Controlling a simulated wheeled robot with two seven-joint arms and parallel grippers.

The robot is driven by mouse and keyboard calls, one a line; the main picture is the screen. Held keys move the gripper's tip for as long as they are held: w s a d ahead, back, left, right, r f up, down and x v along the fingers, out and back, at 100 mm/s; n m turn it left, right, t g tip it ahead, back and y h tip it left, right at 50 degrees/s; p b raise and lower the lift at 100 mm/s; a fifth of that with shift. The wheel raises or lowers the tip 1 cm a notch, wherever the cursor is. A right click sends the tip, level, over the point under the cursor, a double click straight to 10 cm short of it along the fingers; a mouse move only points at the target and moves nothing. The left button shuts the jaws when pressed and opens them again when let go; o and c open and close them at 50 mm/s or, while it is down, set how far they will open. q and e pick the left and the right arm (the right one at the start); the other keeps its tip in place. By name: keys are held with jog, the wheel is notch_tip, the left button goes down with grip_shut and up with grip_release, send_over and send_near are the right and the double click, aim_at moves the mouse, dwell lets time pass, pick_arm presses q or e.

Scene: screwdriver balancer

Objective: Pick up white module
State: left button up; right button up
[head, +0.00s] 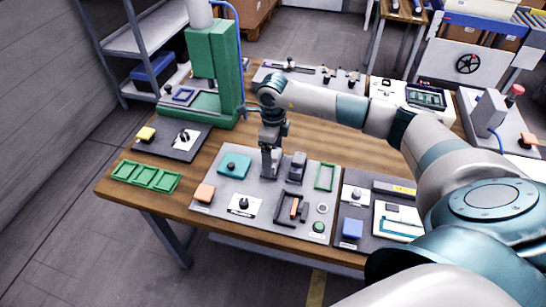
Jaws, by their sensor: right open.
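My right arm reaches in from the right, and its gripper (270,172) points down over the grey fixture board (268,204), between a teal plate (234,166) and a dark upright block (297,168). The gripper is open; I see nothing held, though the gap between its fingers is small in the picture. I cannot tell which thing is the white module. White pieces with dark knobs sit at the board's front left (236,211) and on the dark board to the right (349,201). A white framed panel (398,222) lies further right. My left gripper is out of view.
Green trays (146,176) lie at the table's left edge. A green press (212,62) stands at the back left. A white instrument box (425,97) and a grey machine (487,112) are at the back right. Bare wood (330,138) shows behind the board.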

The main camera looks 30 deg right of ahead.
jog(key=shift+f, duration=0.15)
dwell(0.3)
jog(key=c, duration=1.2)
jog(key=shift+c, duration=0.2)
